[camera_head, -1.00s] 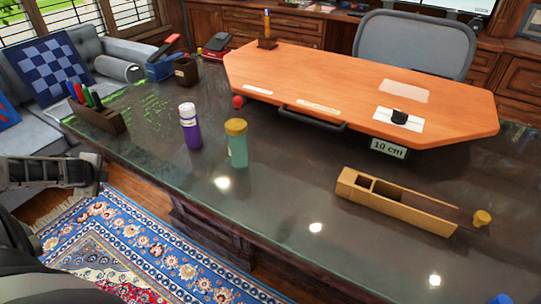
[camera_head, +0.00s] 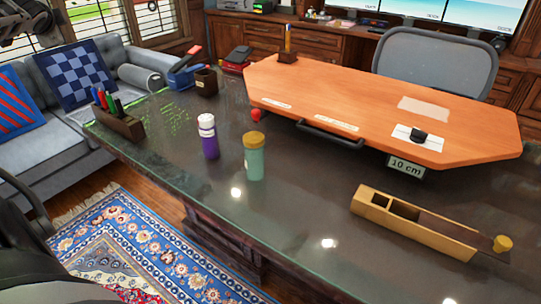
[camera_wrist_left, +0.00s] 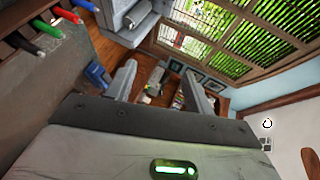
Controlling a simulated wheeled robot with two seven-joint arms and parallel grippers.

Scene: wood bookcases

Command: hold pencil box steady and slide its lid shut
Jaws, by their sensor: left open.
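The pencil box (camera_head: 412,232) is a long light-wood box on the dark desk at the right of the head view. Its left end is uncovered and shows dark compartments. Its dark lid (camera_head: 452,228) covers the right part and sticks out past the right end, with a round yellow knob (camera_head: 502,244) on its outer end. My left gripper (camera_wrist_left: 160,88) is open and empty in the left wrist view, facing the window side. Part of my left arm shows at the top left of the head view, far from the box. My right gripper does not show.
A teal jar (camera_head: 254,160) and a purple bottle (camera_head: 208,140) stand on the desk (camera_head: 300,205) left of the box. A pen holder (camera_head: 120,125) stands at the left edge. An orange board (camera_head: 370,100) lies behind the box. The desk before the box is clear.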

